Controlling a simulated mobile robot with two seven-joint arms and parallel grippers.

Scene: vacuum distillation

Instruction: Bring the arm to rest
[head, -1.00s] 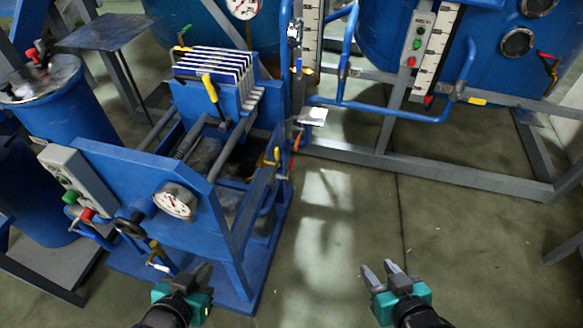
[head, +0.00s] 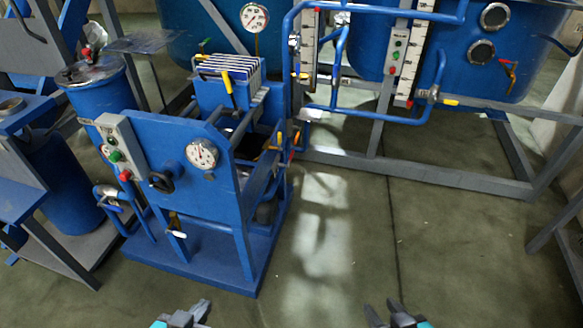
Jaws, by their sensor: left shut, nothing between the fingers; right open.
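My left gripper (head: 198,309) shows at the bottom edge of the head view, left of centre, in front of the blue filter press. Its fingers are together with nothing between them. My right gripper (head: 385,311) shows at the bottom edge, right of centre, over bare floor. Its fingers are apart and empty. Only the fingertips and part of the teal bodies show; the rest of both arms is below the picture. Neither gripper touches anything in view.
A blue filter press (head: 232,148) with white plates and a gauge (head: 202,154) stands at centre left. A control box (head: 121,145) and a blue cylinder (head: 97,88) are beside it. Blue tanks (head: 460,45) on a grey frame (head: 420,178) stand behind. Floor (head: 440,250) at right is clear.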

